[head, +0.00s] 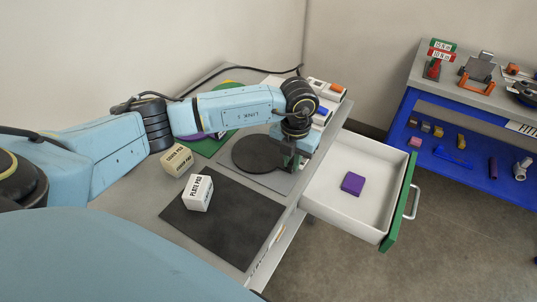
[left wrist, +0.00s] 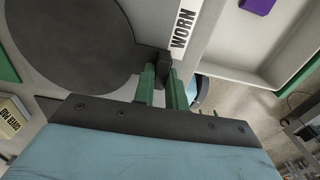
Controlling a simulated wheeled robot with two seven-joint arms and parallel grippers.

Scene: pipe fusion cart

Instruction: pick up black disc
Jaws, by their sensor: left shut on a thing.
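The black disc (head: 255,156) lies over a grey square on the cart top, at the edge near the open drawer. In the left wrist view the disc (left wrist: 70,40) fills the upper left, with a small dark tab at its right side. My left gripper (head: 291,160) reaches down at the disc's right edge. In the left wrist view its green fingers (left wrist: 164,78) are shut on that tab. I cannot tell whether the disc is resting or slightly raised. My right gripper is not in view.
An open white drawer (head: 324,193) with a purple block (head: 352,184) sits to the right. A white plate-pad box (head: 198,193) stands on a dark mat (head: 228,235); a cream box (head: 177,160) stands behind it. A blue tool bench (head: 440,110) stands far right.

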